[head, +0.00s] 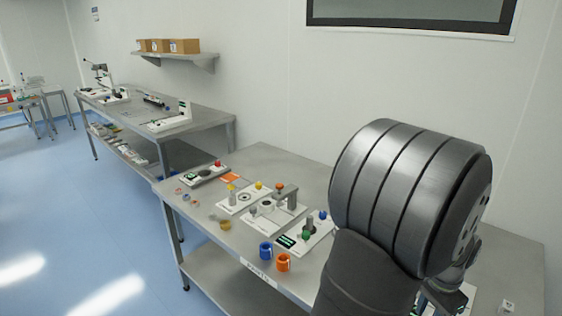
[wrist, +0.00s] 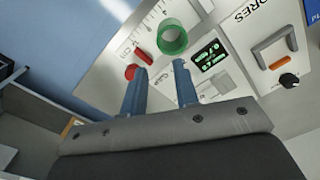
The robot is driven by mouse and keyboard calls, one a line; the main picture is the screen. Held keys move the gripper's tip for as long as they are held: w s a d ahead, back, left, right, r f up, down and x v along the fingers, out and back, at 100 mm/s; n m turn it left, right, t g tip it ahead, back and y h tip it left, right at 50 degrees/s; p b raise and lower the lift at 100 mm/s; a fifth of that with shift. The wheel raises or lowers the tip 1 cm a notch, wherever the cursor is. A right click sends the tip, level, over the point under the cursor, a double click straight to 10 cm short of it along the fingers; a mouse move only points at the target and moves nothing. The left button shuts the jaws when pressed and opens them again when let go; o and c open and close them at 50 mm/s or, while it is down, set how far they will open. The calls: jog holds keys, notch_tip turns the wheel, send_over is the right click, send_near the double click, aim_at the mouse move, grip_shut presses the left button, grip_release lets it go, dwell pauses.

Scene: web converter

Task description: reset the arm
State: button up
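In the wrist view my gripper (wrist: 160,66) is open, its two blue-grey fingers apart with nothing between them. A red knob (wrist: 131,72) shows beside the left fingertip, and a dark display with green digits (wrist: 209,56) is right of the right finger. I cannot tell whether the fingers touch anything. In the head view my dark grey arm fills the right side and hides most of what is behind it; the gripper's fingers cannot be made out there.
A grey metal table (head: 205,262) carries several white devices, a blue cup (head: 265,251) and an orange cup (head: 283,262). A second bench (head: 205,122) stands farther back. In the wrist view a panel with a grey handle (wrist: 275,53) and black knob (wrist: 289,80) is at right.

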notch_tip(320, 180, down, 11)
jog(key=shift+r, duration=0.25)
jog(key=r, duration=0.4)
jog(key=shift+s+r, duration=0.1)
jog(key=shift+s, duration=0.3)
jog(key=s+d+r, duration=0.2)
jog(key=s+r, duration=0.4)
jog(key=s, duration=0.5)
jog(key=shift+w+a+f+n, duration=0.35)
jog(key=shift+w+a+f, duration=0.2)
jog(key=shift+w+a, duration=2.65)
jog(key=shift+w+a+f+n, duration=0.45)
jog(key=shift+w+a, duration=1.45)
jog(key=shift+w, duration=2.45)
jog(key=shift+w+a+f+n, duration=0.3)
jog(key=shift+w+a+f, duration=0.3)
jog(key=shift+w+a, duration=2.6)
